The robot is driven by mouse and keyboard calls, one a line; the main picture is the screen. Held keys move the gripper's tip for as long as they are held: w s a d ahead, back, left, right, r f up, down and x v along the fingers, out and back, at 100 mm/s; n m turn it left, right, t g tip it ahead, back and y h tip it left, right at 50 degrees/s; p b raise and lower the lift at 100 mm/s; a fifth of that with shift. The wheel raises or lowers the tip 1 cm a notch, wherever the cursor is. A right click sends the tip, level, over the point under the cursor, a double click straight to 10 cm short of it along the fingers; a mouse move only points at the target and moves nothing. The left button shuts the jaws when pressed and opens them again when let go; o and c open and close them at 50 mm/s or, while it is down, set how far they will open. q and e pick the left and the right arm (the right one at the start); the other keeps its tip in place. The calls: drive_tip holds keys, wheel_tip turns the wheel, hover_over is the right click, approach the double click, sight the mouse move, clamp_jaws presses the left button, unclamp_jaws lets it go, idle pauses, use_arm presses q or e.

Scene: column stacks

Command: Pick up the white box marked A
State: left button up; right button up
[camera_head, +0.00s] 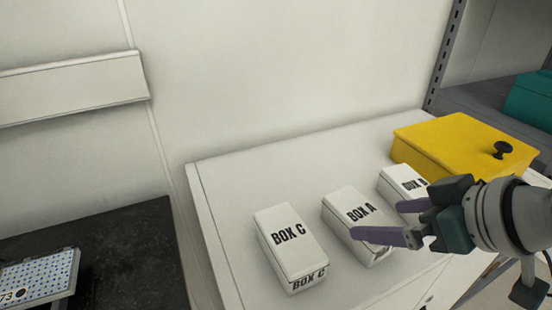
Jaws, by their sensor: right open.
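The white box marked A (349,204) lies on the white cabinet top, between two similar white boxes. Its lettering "BOX A" faces up. My right gripper (374,220) comes in from the right with its jaws open and empty. One purple finger passes in front of the near part of box A, and the other finger is over or near box B. I cannot tell from this view whether a finger touches either box. My left gripper is not in view.
Box C (284,238) lies left of box A; box B (398,182) lies to its right, partly hidden. A yellow box with a black knob (465,142) stands at the back right. The cabinet top (235,185) is clear at the back left. A dark surface (110,250) is further left.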

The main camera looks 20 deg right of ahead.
sight(368, 217)
drive_tip(key=shift+x, duration=1)
drive_tip(key=x, duration=0.1)
drive_tip(key=b+x, duration=0.1)
drive_tip(key=x, duration=0.2)
drive_tip(key=shift+w+d+f+b, duration=0.1)
drive_tip(key=shift+d+f+b, duration=0.05)
drive_tip(key=shift+d+b, duration=0.2)
drive_tip(key=shift+w+a+f, duration=0.1)
drive_tip(key=shift+w+f, duration=0.25)
drive_tip(key=shift+w, duration=0.1)
drive_tip(key=shift+c, duration=0.4)
drive_tip(key=c, duration=1.5)
